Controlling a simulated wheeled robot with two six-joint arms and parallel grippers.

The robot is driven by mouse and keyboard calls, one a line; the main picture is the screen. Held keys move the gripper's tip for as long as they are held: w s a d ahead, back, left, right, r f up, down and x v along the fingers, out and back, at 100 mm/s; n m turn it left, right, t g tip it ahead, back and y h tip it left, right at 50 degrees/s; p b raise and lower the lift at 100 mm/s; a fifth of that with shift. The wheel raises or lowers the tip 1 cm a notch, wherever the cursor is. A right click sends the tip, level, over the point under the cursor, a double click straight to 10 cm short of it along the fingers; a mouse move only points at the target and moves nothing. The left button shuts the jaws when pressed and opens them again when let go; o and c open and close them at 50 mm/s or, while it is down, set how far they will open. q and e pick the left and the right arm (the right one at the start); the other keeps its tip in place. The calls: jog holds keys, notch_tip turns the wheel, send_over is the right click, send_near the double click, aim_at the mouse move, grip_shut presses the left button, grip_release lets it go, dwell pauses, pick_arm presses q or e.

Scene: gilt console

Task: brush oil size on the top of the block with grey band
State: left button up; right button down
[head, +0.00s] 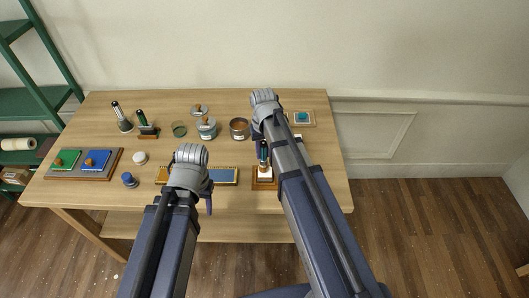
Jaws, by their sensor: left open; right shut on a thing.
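My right gripper (262,136) is at the right of the table, partly hidden by its own arm. It is shut on a dark-handled brush (263,152), which points down. Below it a small white-topped block (265,172) sits on a brown wooden tray (265,184); I cannot tell whether the brush touches it, and no grey band is clear on it. My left gripper (208,200) is open and empty at the table's front, in front of a long blue tray (224,176). A labelled grey pot (207,129) and a copper-coloured pot (240,129) stand at mid-table.
A tray with green and blue pads (112,171) lies at the left. A blue knob (130,180), white knob (140,158), green glass dish (179,129) and upright tools (122,119) stand nearby. A small tray with a blue-topped block (302,117) is at back right.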

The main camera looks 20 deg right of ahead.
aim_at(263, 142)
jog(key=shift+s+a, duration=0.1)
jog(key=shift+a, duration=0.05)
jog(key=shift+d, duration=0.8)
jog(key=shift+a+r, duration=0.15)
jog(key=shift+a, duration=0.35)
jog(key=shift+a+r, duration=0.15)
jog(key=shift+a, duration=0.35)
jog(key=shift+a+r+p, duration=0.1)
jog(key=shift+r+p, duration=0.2)
jog(key=shift+p, duration=0.25)
jog(key=shift+d+r+p, duration=0.45)
jog(key=shift+d+p, duration=0.05)
jog(key=shift+d, duration=0.05)
jog(key=shift+a+r+p, duration=0.3)
jog(key=shift+r+p, duration=0.45)
jog(key=shift+d+r+p, duration=0.15)
jog(key=shift+r+p, duration=1.8)
pick_arm(q)
notch_tip(263, 142, up, 7)
jog(key=shift+r, duration=0.2)
jog(key=shift+s, duration=0.1)
